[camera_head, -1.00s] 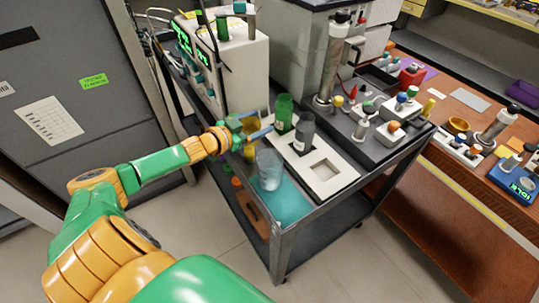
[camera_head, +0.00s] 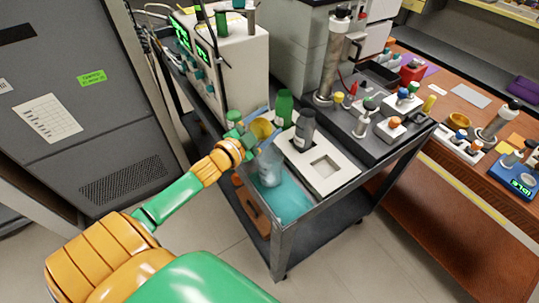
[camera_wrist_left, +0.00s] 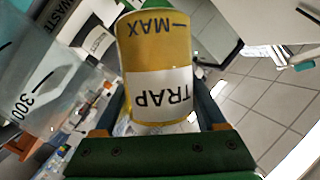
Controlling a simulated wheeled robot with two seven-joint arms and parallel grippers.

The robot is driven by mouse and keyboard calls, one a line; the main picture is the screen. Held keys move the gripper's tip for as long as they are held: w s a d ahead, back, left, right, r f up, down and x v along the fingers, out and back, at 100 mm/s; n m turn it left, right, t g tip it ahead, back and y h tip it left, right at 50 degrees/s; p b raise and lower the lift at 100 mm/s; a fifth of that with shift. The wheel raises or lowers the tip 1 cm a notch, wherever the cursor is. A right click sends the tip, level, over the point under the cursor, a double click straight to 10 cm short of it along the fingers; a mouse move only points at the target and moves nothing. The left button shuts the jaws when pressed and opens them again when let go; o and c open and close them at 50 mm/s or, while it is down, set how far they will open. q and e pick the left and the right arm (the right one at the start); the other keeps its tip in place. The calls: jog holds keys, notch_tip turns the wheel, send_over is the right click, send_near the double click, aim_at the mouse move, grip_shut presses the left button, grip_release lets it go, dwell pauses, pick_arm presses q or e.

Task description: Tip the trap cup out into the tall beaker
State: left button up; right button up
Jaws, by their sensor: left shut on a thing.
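My left gripper (camera_head: 247,141) is shut on the yellow trap cup (camera_head: 261,129), held above the cart's near tray. In the left wrist view the trap cup (camera_wrist_left: 157,50) fills the upper middle between the fingers, its TRAP and MAX markings turned over. The cup looks tilted; its contents are hidden. The tall clear beaker (camera_head: 270,170) stands on the teal surface just below and right of the cup. In the left wrist view the beaker (camera_wrist_left: 38,75), marked 300, is at the left, apart from the cup. My right gripper is out of view.
A white instrument (camera_head: 240,68) stands behind. The teal surface (camera_head: 290,203) in front of the beaker is clear.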

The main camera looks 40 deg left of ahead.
pick_arm(q)
jog(key=shift+w+d, duration=0.1)
jog(key=shift+d, duration=0.05)
jog(key=shift+m, duration=0.3)
jog(key=shift+r+b, duration=0.1)
jog(key=shift+b, duration=0.35)
jog(key=shift+m+t+b, duration=0.3)
jog(key=shift+m+b, duration=0.05)
jog(key=shift+m, duration=0.05)
jog(key=shift+r, duration=0.1)
jog(key=shift+d+m+b, duration=0.1)
jog(key=shift+m+b, duration=0.2)
jog(key=shift+b, duration=0.2)
jog(key=shift+s+d+r+m+t+b, duration=0.15)
jog(key=shift+r+m+t+b, duration=0.15)
jog(key=shift+m+b, duration=0.65)
jog(key=shift+s+d+r+m+t+b, duration=0.1)
jog(key=shift+r+m+t+b, duration=0.15)
jog(key=shift+m+b, duration=0.7)
jog(key=shift+s+d+r+m+t+h+b, duration=0.15)
jog(key=shift+s+d+m+t+h+b, duration=0.15)
jog(key=shift+d+m+b, duration=0.35)
